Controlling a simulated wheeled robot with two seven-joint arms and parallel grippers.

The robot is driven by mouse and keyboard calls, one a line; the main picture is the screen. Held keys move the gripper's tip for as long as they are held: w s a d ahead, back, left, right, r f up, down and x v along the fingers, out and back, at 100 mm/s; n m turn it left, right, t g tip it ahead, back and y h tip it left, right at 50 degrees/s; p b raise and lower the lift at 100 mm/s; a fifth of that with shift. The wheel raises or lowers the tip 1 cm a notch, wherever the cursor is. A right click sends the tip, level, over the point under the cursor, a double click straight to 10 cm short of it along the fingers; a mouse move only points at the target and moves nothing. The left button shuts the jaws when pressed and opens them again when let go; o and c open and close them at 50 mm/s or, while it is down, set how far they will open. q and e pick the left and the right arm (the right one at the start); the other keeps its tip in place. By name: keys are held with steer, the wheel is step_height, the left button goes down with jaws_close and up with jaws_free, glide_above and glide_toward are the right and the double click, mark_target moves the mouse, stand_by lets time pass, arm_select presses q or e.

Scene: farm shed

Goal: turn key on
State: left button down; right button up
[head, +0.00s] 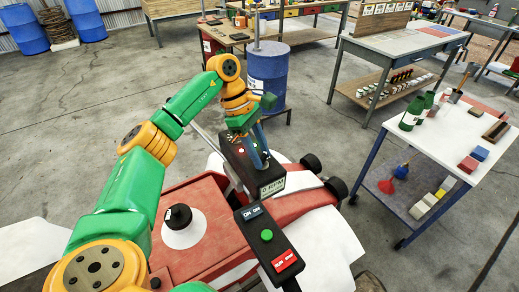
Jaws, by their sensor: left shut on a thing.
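My left arm reaches from the lower left to a black control box (238,158) on the red machine (190,192). My left gripper (262,158) points down at the top of this box, with its blue fingers close together. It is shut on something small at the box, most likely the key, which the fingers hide. A red spot shows on the box top beside the fingers, and a pale label is on its front end. I cannot tell how far the key is turned. My right gripper is not in view.
A second black panel (283,248) with a green button and a red label stands nearer. A white table (455,130) with bottles and blocks is at right. A blue barrel (268,75) stands behind.

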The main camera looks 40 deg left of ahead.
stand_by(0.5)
arm_select(q)
steer(key=shift+c, duration=2.4)
jaws_free()
steer(key=v, duration=0.7)
steer(key=shift+w, duration=0.1)
